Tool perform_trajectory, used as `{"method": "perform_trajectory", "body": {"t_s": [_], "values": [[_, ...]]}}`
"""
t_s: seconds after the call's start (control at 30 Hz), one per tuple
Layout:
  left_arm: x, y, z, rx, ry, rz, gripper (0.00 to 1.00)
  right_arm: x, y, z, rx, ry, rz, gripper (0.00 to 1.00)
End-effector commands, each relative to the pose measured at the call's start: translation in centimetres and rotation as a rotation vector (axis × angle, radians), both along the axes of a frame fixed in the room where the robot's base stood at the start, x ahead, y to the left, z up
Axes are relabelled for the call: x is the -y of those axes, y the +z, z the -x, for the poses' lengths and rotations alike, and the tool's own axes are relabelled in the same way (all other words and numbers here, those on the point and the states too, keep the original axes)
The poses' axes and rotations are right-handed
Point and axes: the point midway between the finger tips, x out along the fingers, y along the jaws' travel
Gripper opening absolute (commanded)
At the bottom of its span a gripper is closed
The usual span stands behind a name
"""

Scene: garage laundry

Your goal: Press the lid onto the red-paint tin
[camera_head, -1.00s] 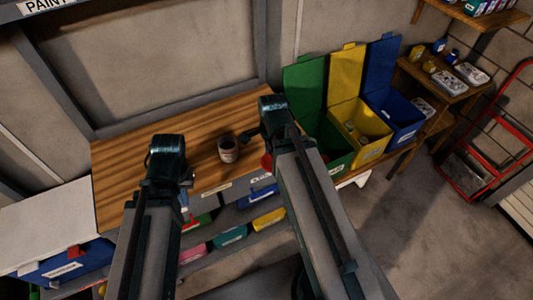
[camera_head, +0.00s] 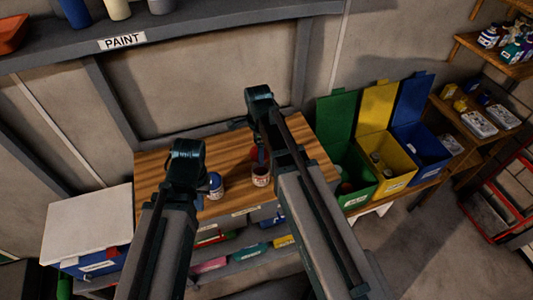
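An open-looking tin (camera_head: 261,176) with a pale and reddish side stands upright on the wooden worktop, between my two arms. A blue-topped tin (camera_head: 215,186) stands to its left, close beside my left arm. A small red patch (camera_head: 255,153) shows behind the open-looking tin, beside my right arm; I cannot tell if it is the lid. My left gripper (camera_head: 203,178) is mostly hidden behind its wrist, near the blue-topped tin. My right gripper (camera_head: 243,123) is over the back of the worktop, partly hidden by its arm. The opening of both is unclear.
The wooden worktop (camera_head: 160,172) has bare room at its left. Green (camera_head: 352,190), yellow (camera_head: 388,182) and blue (camera_head: 425,155) open bins stand to the right. A shelf labelled PAINT (camera_head: 200,35) runs above the back. Coloured drawers sit below the worktop.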

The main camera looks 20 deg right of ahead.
Motion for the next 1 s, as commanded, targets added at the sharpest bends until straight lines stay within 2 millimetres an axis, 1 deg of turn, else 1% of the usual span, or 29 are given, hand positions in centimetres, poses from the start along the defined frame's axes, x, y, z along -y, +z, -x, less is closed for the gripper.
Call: {"method": "perform_trajectory", "body": {"t_s": [0.17, 0.37, 0.57, 0.9, 1.0], "values": [[0.0, -0.2, 0.0, 0.0, 0.0, 0.0, 0.0, 0.0, -0.2, 0.0, 0.0, 0.0, 0.0, 0.35], [0.0, -1.0, 0.0, 0.0, -0.002, 0.0, 0.0, 0.0, -1.0, 0.0, 0.0, 0.0, 0.0, 0.35], [0.0, -2.5, 0.0, 0.0, -0.004, -0.001, 0.0, 0.0, -2.5, 0.0, 0.0, 0.0, 0.0, 0.35], [0.0, -5.7, 0.0, 0.0, -0.003, -0.001, 0.0, 0.0, -5.7, 0.0, 0.0, 0.0, 0.0, 0.35], [0.0, -6.3, 0.0, 0.0, -0.003, -0.001, 0.0, 0.0, -6.3, 0.0, 0.0, 0.0, 0.0, 0.35]]}}
